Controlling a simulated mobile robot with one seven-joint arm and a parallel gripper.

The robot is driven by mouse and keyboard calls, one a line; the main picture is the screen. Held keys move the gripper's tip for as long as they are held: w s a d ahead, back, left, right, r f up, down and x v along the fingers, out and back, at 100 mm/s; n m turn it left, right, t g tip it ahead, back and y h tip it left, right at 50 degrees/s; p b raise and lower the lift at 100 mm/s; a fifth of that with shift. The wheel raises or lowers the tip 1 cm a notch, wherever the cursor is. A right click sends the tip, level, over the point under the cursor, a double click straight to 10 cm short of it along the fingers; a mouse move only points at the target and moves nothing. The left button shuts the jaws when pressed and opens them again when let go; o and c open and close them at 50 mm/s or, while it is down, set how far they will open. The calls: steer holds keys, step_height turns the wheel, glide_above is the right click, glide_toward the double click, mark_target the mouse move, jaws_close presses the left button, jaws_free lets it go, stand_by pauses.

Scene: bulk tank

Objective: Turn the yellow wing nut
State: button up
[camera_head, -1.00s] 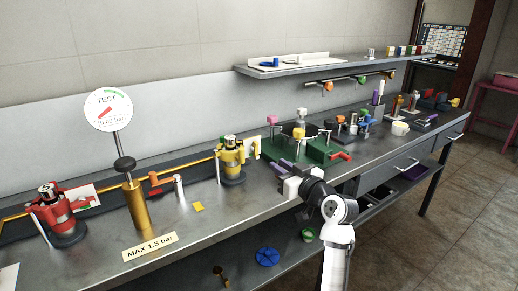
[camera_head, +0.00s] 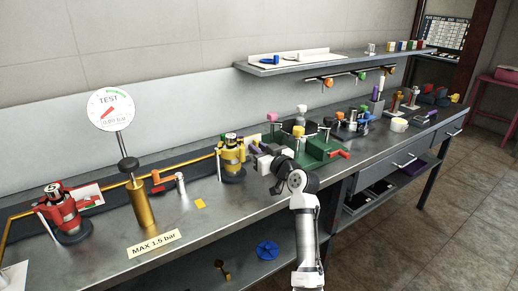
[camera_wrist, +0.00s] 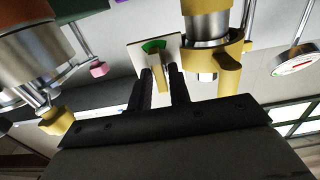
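The yellow wing nut (camera_wrist: 157,72) shows in the wrist view as a narrow yellow tab in front of a white card (camera_wrist: 143,52) with a green arc. My gripper (camera_wrist: 161,78) has its two dark fingers apart, one on each side of the tab. I cannot tell whether either finger touches it. In the head view, the yellow clamp fixture (camera_head: 232,158) stands on the bench, and my gripper (camera_head: 262,158) is at its right side. My gripper and wrist hide most of the wing nut and card there.
A red fixture (camera_head: 66,215) and a brass post (camera_head: 139,203) under a round TEST gauge (camera_head: 111,108) stand to the left. A green fixture (camera_head: 318,148) is close to the right of my wrist. A shelf (camera_head: 290,67) hangs above. The bench front is mostly clear.

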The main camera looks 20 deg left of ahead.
jaws_close()
steer(key=shift+f+b, duration=0.15)
steer(key=shift+b, duration=0.45)
steer(key=n+b, duration=0.8)
steer(key=b, duration=0.2)
steer(key=n+b, duration=0.9)
steer(key=shift+s+a+f+n+b, duration=0.2)
steer(key=shift+n+b, duration=0.1)
steer(key=shift+b, duration=0.1)
steer(key=shift+r, duration=0.1)
